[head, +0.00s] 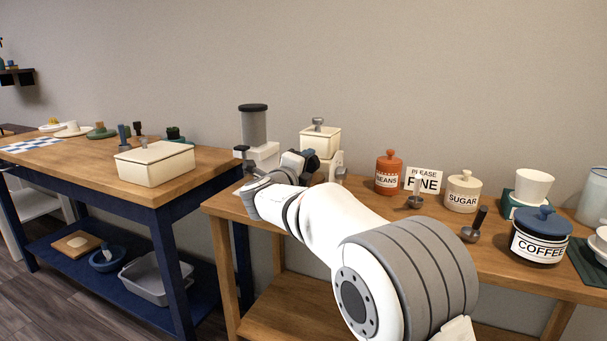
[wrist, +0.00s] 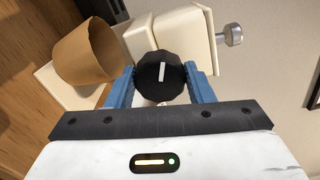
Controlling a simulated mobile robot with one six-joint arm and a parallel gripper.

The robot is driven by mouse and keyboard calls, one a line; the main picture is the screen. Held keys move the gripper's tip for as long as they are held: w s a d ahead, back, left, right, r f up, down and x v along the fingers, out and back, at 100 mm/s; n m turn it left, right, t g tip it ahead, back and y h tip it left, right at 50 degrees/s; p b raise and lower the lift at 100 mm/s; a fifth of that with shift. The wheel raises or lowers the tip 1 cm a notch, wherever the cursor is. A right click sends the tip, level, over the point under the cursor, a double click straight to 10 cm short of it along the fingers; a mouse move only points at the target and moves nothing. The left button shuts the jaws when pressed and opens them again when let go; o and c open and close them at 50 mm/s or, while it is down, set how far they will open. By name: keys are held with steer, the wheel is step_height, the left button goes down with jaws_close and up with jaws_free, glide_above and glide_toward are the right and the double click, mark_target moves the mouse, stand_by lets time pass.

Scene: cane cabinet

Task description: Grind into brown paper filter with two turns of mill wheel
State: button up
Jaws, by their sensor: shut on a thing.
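My gripper (wrist: 162,85) has its blue fingers shut on a black ribbed knob with a white mark (wrist: 161,76), on the front of the cream mill (wrist: 172,38). The white mark runs roughly along the picture's vertical. A brown paper filter (wrist: 86,52), open-mouthed, sits beside the knob at the left of the wrist view, on a pale base; I cannot see into its bottom. In the head view the mill (head: 321,141) stands at the back of the wooden counter, and my arm hides the knob and the filter.
A grey-and-white machine with a dark lid (head: 254,128) stands left of the mill. A cream box (head: 155,164) sits on the left table.

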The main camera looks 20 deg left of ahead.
steer(key=shift+f+m+b, duration=0.2)
steer(key=shift+m+b, duration=0.15)
steer(key=shift+m, duration=0.15)
steer(key=o, duration=1)
steer(key=shift+r, duration=0.15)
steer(key=shift+c, duration=0.2)
steer(key=shift+s, duration=0.1)
steer(key=s, duration=0.7)
steer(key=shift+s+a+p, duration=0.3)
steer(key=shift+s+p, duration=0.05)
steer(key=shift+p, duration=0.1)
